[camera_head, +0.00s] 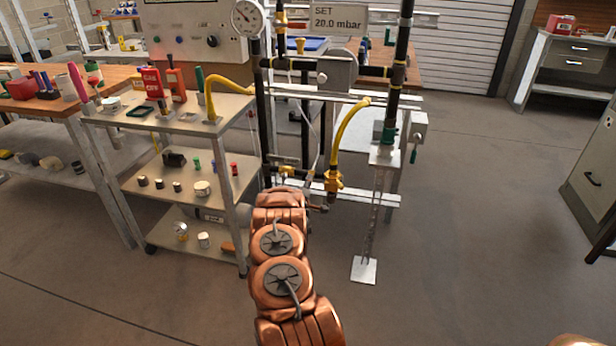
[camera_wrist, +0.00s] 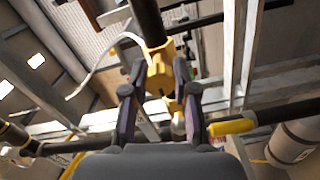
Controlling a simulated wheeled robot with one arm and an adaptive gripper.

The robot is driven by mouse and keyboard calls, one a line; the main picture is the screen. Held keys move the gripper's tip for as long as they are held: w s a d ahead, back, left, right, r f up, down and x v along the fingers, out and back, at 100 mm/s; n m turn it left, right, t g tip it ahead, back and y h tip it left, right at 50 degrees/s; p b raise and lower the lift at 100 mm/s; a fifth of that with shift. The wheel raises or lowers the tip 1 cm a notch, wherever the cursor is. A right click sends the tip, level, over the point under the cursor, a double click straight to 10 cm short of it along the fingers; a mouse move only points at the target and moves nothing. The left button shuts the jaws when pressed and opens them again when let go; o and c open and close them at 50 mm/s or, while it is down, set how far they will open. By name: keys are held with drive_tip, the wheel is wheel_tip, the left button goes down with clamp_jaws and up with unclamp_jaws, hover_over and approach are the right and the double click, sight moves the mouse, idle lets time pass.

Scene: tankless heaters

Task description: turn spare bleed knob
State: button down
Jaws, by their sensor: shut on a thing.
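A brass-yellow fitting (camera_wrist: 160,74) sits at the lower end of a black pipe in the wrist view, between my fingertips. My gripper (camera_wrist: 159,80) is shut on a part at this fitting, which appears to be the spare bleed knob; its outline is not clear. A small pale rounded end (camera_wrist: 178,124) shows just below, between the fingers. In the head view my copper arm reaches up to the lower pipework and hides the gripper. A brass valve (camera_head: 333,182) with a yellow hose is to the right of the arm's end.
A three-shelf cart (camera_head: 180,182) with small parts stands close left of my arm. The pipe frame holds a pressure gauge (camera_head: 248,16) and a sign (camera_head: 339,19) reading 20.0 mbar. A yellow handle (camera_wrist: 233,126) is right of my fingers. Floor at right is clear.

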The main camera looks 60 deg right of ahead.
drive_tip(key=shift+w+r+n+p, duration=0.1)
drive_tip(key=shift+r+n+p, duration=0.15)
drive_tip(key=shift+n+p, duration=0.5)
drive_tip(key=shift+f+n+p, duration=0.15)
drive_tip(key=shift+n+p, duration=0.75)
drive_tip(key=shift+n, duration=0.25)
drive_tip(key=shift+f, duration=0.1)
drive_tip(key=c, duration=0.9)
unclamp_jaws()
drive_tip(key=shift+a, duration=0.1)
drive_tip(key=v, duration=1.2)
